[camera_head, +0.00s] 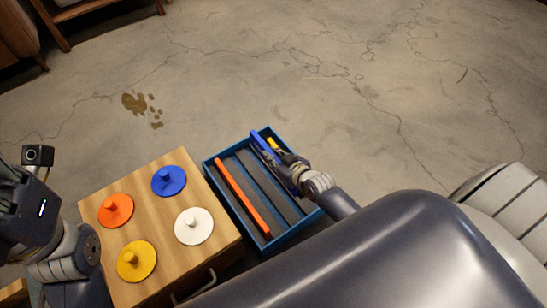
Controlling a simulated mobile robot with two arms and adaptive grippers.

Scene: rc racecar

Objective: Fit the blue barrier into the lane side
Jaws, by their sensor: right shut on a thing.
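The blue barrier (256,138) is a thin bar at the far right part of the blue-walled tray (215,172), its far end sticking up near the far wall. My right gripper (272,154) is over the tray's right side, shut on the blue barrier and hiding much of it. I cannot tell whether the barrier touches the lane side. Dark grey lanes (267,187) run along the tray. An orange barrier (243,198) lies lengthwise along the tray's left part. My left gripper (18,190) is at the left edge, partly cut off; its fingers are not clear.
A yellow piece (273,144) shows beside my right gripper. A wooden cabinet (147,178) left of the tray carries orange (115,211), blue (169,181), white (194,226) and yellow (137,261) knobbed discs.

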